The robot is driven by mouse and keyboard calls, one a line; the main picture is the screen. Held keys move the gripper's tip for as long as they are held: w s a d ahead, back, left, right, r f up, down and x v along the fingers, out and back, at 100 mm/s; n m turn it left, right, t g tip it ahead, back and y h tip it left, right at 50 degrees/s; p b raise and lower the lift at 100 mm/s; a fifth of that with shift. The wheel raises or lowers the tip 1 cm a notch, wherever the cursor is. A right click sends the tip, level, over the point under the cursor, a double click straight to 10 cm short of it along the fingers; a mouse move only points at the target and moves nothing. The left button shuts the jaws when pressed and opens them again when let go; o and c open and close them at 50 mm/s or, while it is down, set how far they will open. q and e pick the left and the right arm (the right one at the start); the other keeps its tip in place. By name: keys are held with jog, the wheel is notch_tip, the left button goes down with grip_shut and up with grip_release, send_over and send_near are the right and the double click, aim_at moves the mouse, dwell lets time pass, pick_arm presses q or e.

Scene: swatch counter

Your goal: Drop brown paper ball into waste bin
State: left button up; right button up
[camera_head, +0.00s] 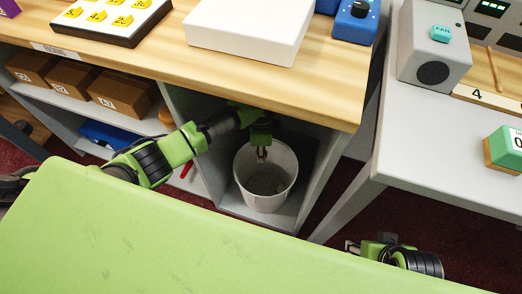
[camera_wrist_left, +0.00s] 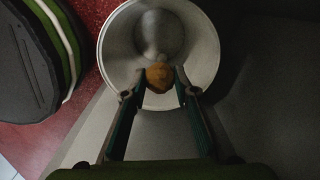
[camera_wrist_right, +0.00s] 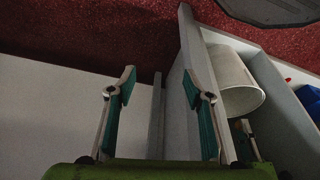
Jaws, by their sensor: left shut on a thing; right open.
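The brown paper ball (camera_wrist_left: 158,77) is held between the fingertips of my left gripper (camera_wrist_left: 157,88) in the left wrist view. The white waste bin (camera_head: 266,178) stands in an open compartment under the wooden counter. It also shows in the left wrist view (camera_wrist_left: 209,50), with its mouth behind the ball. In the head view my left gripper (camera_head: 261,153) points down over the bin's opening; the ball is hard to make out there. My right gripper (camera_wrist_right: 160,88) is open and empty. The bin also shows in the right wrist view (camera_wrist_right: 236,80), beyond a grey panel.
The counter edge (camera_head: 300,95) overhangs the bin, and the compartment's side walls (camera_head: 322,175) flank it. Brown boxes (camera_head: 75,80) and a blue item (camera_head: 108,136) are on shelves to the left. A grey side table (camera_head: 430,140) stands to the right.

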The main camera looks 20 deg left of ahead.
pick_arm(q)
jog(key=shift+f+b, duration=0.5)
jog(key=shift+f, duration=0.4)
pick_arm(e)
jog(key=shift+r+t, duration=0.3)
jog(key=shift+r, duration=0.3)
jog(key=shift+w, duration=0.1)
pick_arm(q)
jog(key=o, duration=0.7)
notch_tip(320, 180, up, 12)
